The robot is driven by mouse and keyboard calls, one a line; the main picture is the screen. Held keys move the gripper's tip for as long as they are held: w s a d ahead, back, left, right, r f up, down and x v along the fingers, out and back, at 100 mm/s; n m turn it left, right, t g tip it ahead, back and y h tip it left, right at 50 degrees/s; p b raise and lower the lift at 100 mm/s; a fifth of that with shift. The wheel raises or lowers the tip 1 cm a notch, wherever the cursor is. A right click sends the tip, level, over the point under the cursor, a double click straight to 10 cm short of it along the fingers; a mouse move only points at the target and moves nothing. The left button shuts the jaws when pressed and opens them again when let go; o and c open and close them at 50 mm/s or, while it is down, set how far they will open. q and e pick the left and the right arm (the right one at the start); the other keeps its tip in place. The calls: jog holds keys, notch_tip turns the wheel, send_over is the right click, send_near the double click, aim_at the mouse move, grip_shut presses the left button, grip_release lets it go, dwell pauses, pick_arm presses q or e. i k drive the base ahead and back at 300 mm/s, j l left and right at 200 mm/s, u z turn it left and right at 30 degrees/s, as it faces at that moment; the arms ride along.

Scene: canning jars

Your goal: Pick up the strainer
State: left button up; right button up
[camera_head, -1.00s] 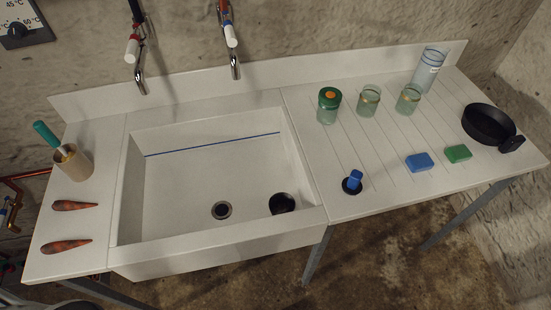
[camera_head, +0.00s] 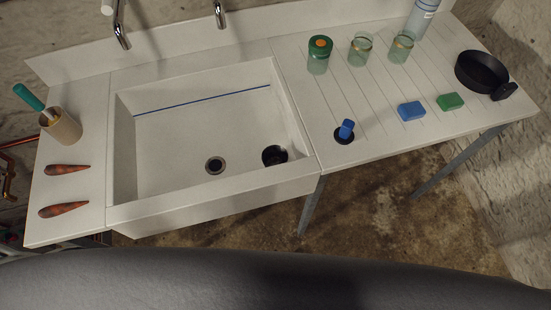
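A small dark round piece (camera_head: 274,155) lies in the white sink (camera_head: 180,200), right of the drain hole (camera_head: 215,165); it may be the strainer, but its detail is too dark to tell. A black disc with a blue grip (camera_head: 345,130) stands on the drainboard right of the sink. A black round pan-like vessel with a short handle (camera_head: 482,71) sits at the far right. Neither gripper is in view. A broad dark grey shape, apparently part of my own body, fills the bottom of the picture.
A blue block (camera_head: 411,110) and a green block (camera_head: 450,101) lie on the drainboard (camera_head: 380,150). Glass jars (camera_head: 360,48) and a clear cylinder (camera_head: 420,17) stand behind. At left are a holder with a green-handled tool (camera_head: 62,127) and two brown pointed pieces (camera_head: 66,169). Two taps overhang the sink.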

aim_at(273, 155)
jog(key=l+u, duration=0.2)
jog(key=l, duration=0.2)
jog(key=k+l+u, duration=0.15)
jog(key=l, duration=0.25)
jog(key=l+u, duration=0.2)
jog(key=l, duration=0.15)
jog(key=k+l+u, duration=0.2)
jog(key=l, duration=0.15)
jog(key=i+l, duration=0.05)
